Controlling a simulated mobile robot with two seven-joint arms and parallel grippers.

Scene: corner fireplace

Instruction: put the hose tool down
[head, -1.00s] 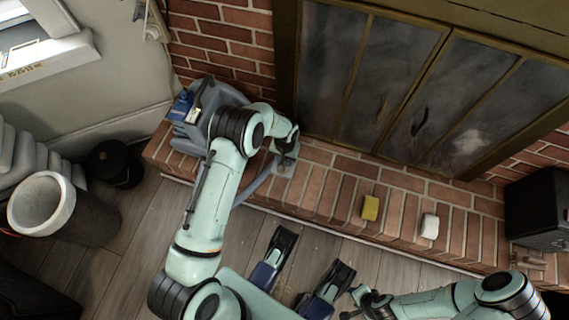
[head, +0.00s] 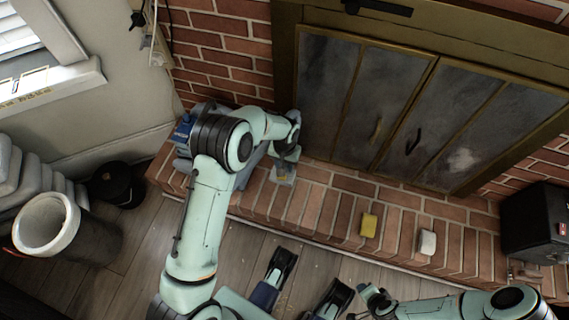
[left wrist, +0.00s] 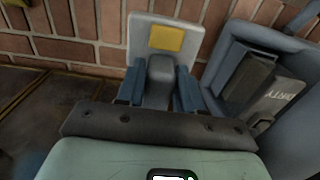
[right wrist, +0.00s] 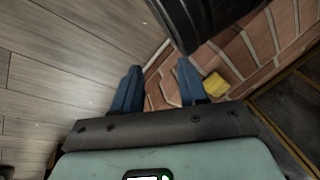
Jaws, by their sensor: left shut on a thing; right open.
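The hose tool (head: 283,174), a grey wide head with a yellow label, is at the left part of the brick hearth (head: 310,205). My left gripper (head: 289,153) is shut on it from above. In the left wrist view the blue fingers (left wrist: 160,88) close around the tool's grey neck, with its head (left wrist: 145,38) beyond them. I cannot tell whether the tool rests on the bricks or hangs just above them. My right gripper (head: 370,298) is open and empty near the hearth's front edge; its fingers (right wrist: 158,88) show apart in the right wrist view.
The blue-grey cleaning machine (left wrist: 225,65) stands close to the tool, mostly behind my left arm in the head view. A yellow sponge (head: 368,225) and a white block (head: 427,242) lie further right on the hearth. A black box (head: 535,222) stands at the right end. Fireplace doors (head: 400,110) rise behind.

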